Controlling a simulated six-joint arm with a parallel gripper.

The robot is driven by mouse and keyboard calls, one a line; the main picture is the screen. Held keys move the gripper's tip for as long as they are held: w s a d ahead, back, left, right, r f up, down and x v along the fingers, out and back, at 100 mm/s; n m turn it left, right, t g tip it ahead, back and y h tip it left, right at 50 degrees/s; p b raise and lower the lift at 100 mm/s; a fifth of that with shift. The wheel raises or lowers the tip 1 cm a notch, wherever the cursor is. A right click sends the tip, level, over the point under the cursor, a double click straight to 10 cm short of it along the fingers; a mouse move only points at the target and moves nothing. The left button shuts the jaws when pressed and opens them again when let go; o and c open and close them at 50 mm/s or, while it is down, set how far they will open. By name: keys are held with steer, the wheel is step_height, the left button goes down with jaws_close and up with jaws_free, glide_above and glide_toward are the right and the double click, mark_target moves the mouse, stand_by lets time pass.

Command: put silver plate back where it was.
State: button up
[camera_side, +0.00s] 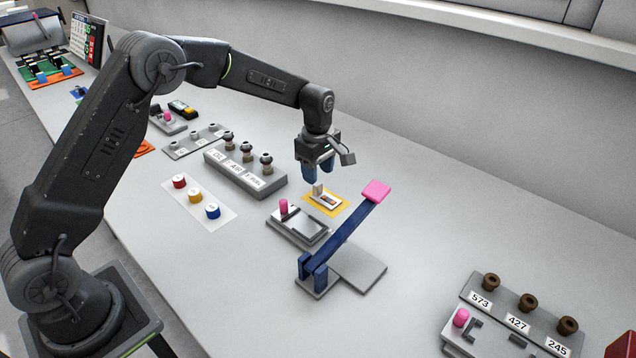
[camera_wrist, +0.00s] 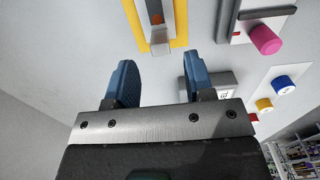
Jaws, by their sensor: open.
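A small silver plate with an upright tab (camera_side: 318,188) sits on the yellow-bordered mat (camera_side: 343,208), under my gripper. In the wrist view the silver tab (camera_wrist: 160,42) shows close to the jaw gap, at the near end of a light plate with a dark and orange strip. The mat's yellow border (camera_wrist: 179,30) runs around it. My gripper (camera_side: 318,174) is open and empty just above the tab, its blue fingers (camera_wrist: 157,66) apart and apparently not touching it. A grey fixture with a pink knob and a frame-like recess (camera_side: 302,232) stands in front of the mat.
A navy lever with a pink end pad (camera_side: 376,191) rises close to the mat's right side. A grey block with several knobs (camera_side: 245,175) stands to the left. Red, yellow and blue buttons (camera_side: 196,196) lie farther left. The table behind the mat is clear.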

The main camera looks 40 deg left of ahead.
steer(key=s+r+m+t, duration=0.1)
steer(key=s+r+m, duration=0.3)
steer(key=r, duration=1)
steer(key=s+r+m+t, duration=0.2)
steer(key=s+r+m, duration=0.3)
steer(key=s, duration=0.6)
steer(key=s+d+f+m+t, duration=0.1)
steer(key=s+m+t, duration=0.1)
steer(key=s+m, duration=0.7)
steer(key=s, duration=0.8)
steer(key=shift+s+d+t, duration=0.2)
steer(key=shift+s+t, duration=0.1)
steer(key=shift+s, duration=0.05)
